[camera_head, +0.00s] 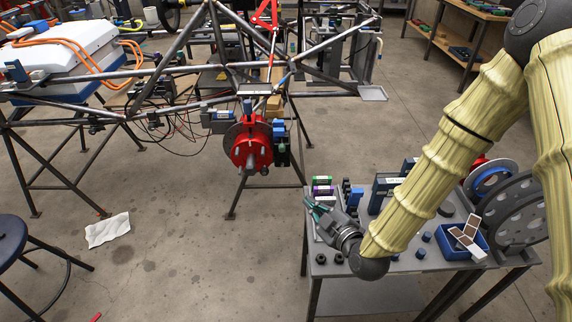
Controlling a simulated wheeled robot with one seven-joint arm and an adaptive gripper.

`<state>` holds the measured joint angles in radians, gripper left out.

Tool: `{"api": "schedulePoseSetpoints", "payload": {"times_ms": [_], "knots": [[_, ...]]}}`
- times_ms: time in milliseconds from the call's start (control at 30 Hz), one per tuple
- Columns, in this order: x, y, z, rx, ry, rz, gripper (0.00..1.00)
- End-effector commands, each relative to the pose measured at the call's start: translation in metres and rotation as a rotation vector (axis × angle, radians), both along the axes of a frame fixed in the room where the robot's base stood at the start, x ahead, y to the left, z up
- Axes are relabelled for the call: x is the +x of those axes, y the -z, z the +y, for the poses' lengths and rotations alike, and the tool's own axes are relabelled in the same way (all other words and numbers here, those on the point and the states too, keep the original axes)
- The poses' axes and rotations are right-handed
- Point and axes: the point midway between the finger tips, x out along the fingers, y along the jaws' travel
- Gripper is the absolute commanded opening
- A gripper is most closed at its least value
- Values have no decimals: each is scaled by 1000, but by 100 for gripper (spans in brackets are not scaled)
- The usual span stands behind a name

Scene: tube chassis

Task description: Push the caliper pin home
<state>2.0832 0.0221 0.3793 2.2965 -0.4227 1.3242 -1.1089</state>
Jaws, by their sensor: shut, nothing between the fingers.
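A red wheel hub with a brake disc (250,143) is mounted at the near corner of the tube chassis (150,72). A blue and dark block (280,135), which looks like the caliper, sits at the right side of the disc. The caliper pin is too small to make out in this view. My gripper (312,208) is shut and empty, with its teal fingers pointing up and left. It is above the left part of the grey work table, apart from the hub and to its lower right.
The work table (395,288) holds green, purple and blue parts, a blue bin (462,240) and large grey wheels (510,215). A blue stool (12,238) stands at the left edge. A white cloth (108,231) lies on the floor. The floor in front of the hub is clear.

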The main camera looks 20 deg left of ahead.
Motion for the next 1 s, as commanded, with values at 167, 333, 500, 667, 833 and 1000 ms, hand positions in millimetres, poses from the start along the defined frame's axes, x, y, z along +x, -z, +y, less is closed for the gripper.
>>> {"api": "schedulePoseSetpoints", "payload": {"times_ms": [167,333,500,667,833,1000], "knots": [[15,-26,9,-163,-204,-350,0],[18,-45,13,-284,-345,-636,0],[17,-54,14,-346,-412,-788,0],[19,-56,19,-357,-425,-820,0],[29,-57,36,-356,-424,-818,0],[42,-56,61,-356,-424,-816,0]]}}
